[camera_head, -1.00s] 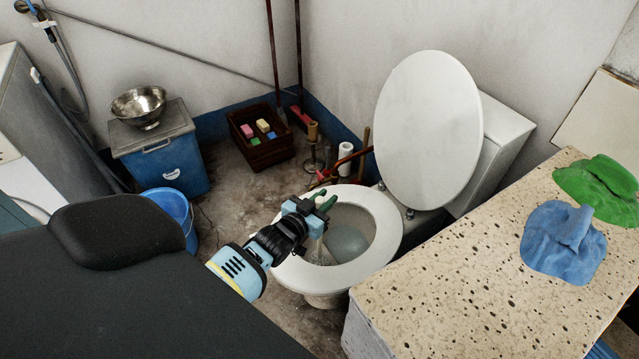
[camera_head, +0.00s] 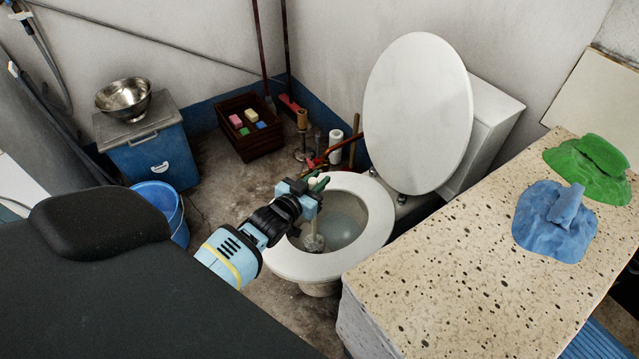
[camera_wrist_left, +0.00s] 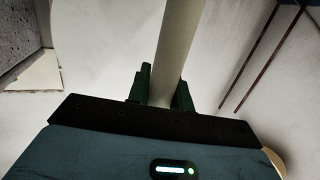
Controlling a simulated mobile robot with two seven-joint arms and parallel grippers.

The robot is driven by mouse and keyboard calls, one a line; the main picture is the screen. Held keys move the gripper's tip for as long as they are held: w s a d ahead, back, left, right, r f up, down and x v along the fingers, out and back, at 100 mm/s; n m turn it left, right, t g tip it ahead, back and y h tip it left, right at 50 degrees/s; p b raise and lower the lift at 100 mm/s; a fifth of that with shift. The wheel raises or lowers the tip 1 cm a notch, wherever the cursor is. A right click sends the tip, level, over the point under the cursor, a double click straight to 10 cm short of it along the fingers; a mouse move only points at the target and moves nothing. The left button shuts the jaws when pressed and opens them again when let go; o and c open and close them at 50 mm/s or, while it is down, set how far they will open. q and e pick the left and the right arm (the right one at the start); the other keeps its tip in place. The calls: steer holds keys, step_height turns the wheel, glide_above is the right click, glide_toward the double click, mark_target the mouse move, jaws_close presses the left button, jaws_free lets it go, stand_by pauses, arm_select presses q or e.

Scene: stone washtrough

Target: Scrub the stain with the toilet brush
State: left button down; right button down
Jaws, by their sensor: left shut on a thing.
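My left gripper (camera_head: 314,186) is over the left rim of the white toilet bowl (camera_head: 378,222). It is shut on the pale handle of the toilet brush. The brush (camera_head: 313,241) hangs roughly upright, with its head down inside the bowl near the left inner wall. I cannot tell whether the head touches the bowl. In the left wrist view the handle (camera_wrist_left: 178,45) stands between the dark green fingers (camera_wrist_left: 160,92). I cannot make out a stain in the bowl. My right gripper does not show.
The toilet lid (camera_head: 417,115) stands raised. A speckled stone counter (camera_head: 440,275) on the right bears blue (camera_head: 553,225) and green (camera_head: 590,170) cloths. A blue bucket (camera_head: 165,208), a blue box (camera_head: 155,155) with a metal bowl (camera_head: 123,98), and a wooden crate (camera_head: 245,150) stand left and behind.

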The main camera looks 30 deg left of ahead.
arm_select(q)
steer(key=shift+w+a+b, duration=0.25)
steer(key=shift+w+a, duration=0.1)
steer(key=shift+a, duration=0.5)
steer(key=shift+w+a+b, duration=0.25)
steer(key=shift+w+a, duration=0.05)
steer(key=shift+a, duration=0.5)
steer(key=shift+s+a+p, duration=0.35)
steer(key=shift+s+p, duration=0.05)
steer(key=shift+s, duration=0.4)
steer(key=shift+s+a+p, duration=0.35)
steer(key=shift+s+p, duration=0.05)
steer(key=shift+s, duration=0.45)
steer(key=shift+s+a+p, duration=0.35)
steer(key=shift+s+p, duration=0.05)
steer(key=shift+s, duration=0.4)
